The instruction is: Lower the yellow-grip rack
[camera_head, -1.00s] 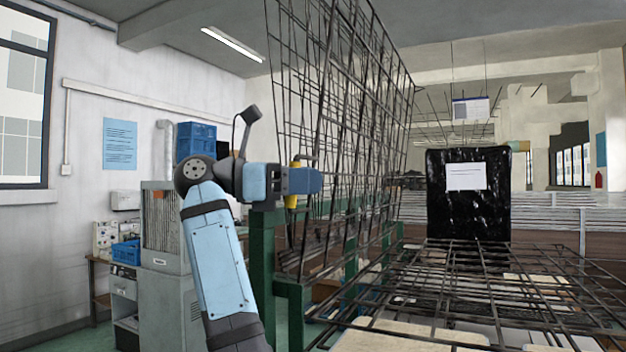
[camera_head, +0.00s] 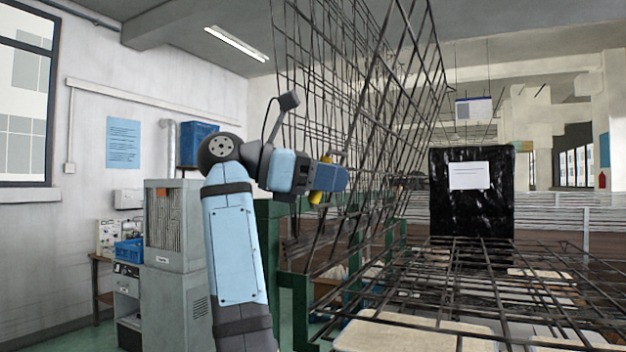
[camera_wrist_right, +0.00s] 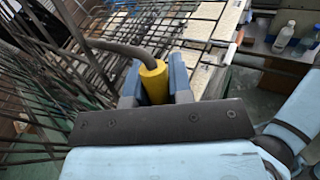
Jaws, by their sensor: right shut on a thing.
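The yellow-grip rack (camera_head: 400,120) is a tall dark wire panel, steeply raised and leaning to the right in the head view. Its yellow grip (camera_head: 317,196) sits at its near left edge. My right gripper (camera_head: 330,178) is shut on the yellow grip. In the right wrist view the yellow grip (camera_wrist_right: 154,80) stands between the two blue fingers of the right gripper (camera_wrist_right: 156,88), with a dark bent bar running from its top. My left gripper is not in view.
A second wire rack (camera_head: 480,285) lies about flat at the right, with pale panels below it. A green frame post (camera_head: 268,240) stands behind my arm. A black-wrapped block (camera_head: 470,215) with a white sheet stands at the back. A grey cabinet (camera_head: 172,270) is at the left.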

